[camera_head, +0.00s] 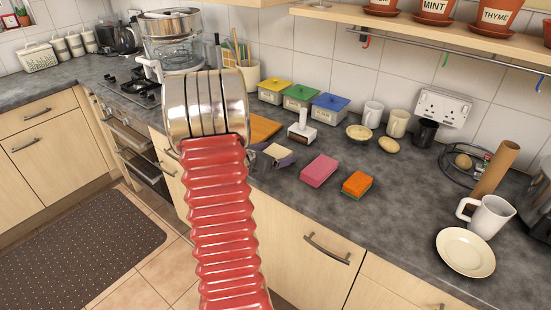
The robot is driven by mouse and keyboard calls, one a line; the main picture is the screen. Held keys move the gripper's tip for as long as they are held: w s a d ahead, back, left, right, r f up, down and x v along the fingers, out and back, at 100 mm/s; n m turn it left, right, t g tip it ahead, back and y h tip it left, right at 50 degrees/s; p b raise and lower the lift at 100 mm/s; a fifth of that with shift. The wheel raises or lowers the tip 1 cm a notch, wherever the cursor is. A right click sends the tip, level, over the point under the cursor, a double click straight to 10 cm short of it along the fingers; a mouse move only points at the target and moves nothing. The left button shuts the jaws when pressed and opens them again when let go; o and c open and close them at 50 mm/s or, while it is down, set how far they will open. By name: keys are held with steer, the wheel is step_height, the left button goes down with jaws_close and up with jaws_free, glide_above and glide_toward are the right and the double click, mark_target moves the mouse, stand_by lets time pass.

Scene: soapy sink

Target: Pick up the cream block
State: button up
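My red ribbed arm rises in front of the counter and hides part of this area.
A pink sponge (319,171) and an orange sponge (357,184) lie to the right. An orange board (264,128) and a white-handled item (302,129) are behind. Colour-lidded boxes (301,97) stand near the wall. A white jug (486,216) and plate (465,252) are far right.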

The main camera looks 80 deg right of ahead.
mark_target(275, 156)
steer(key=c, duration=1.3)
steer(key=shift+r, duration=0.15)
step_height(275, 156, up, 10)
steer(key=shift+f, duration=0.1)
stand_by(0.4)
